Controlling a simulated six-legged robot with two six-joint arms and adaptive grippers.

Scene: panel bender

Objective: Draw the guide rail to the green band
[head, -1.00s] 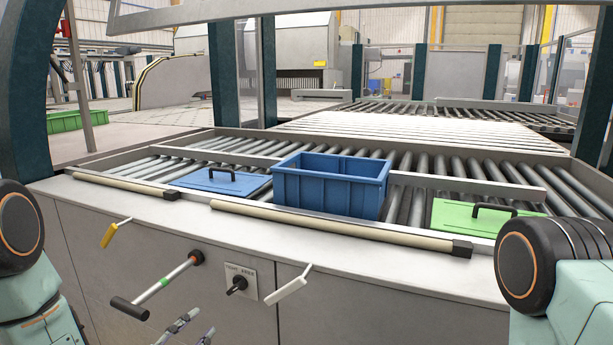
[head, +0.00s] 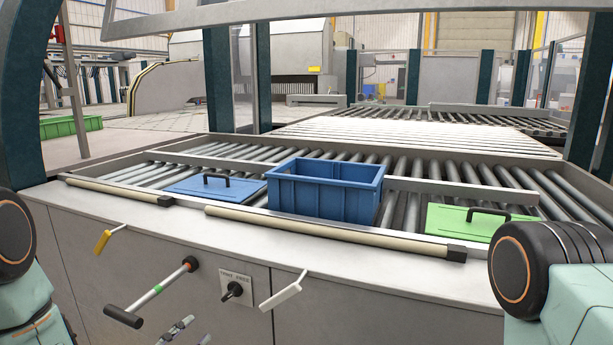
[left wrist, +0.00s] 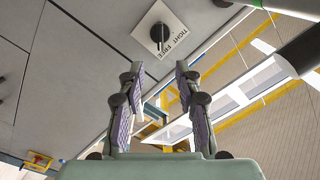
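A pull rod (head: 168,282) with a green band (head: 158,289) sticks out of a black collar (head: 190,263) in the front panel. It ends in a black crosswise grip (head: 124,316). The grip also shows at the right of the left wrist view (left wrist: 301,50). The guide rail (head: 435,187) seems to be the long grey bar across the rollers, partly hidden by a blue bin. My left gripper (head: 190,331) is low in the head view, right of the grip and apart from it. In the left wrist view its fingers (left wrist: 158,75) are spread and empty. My right gripper is out of view.
A black rotary knob (head: 233,290) on a labelled plate sits right of the rod. A yellow lever (head: 103,241) and a white lever (head: 283,292) stick out nearby. The blue bin (head: 320,192), a blue lidded panel (head: 215,190) and a green one (head: 465,221) lie on the rollers.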

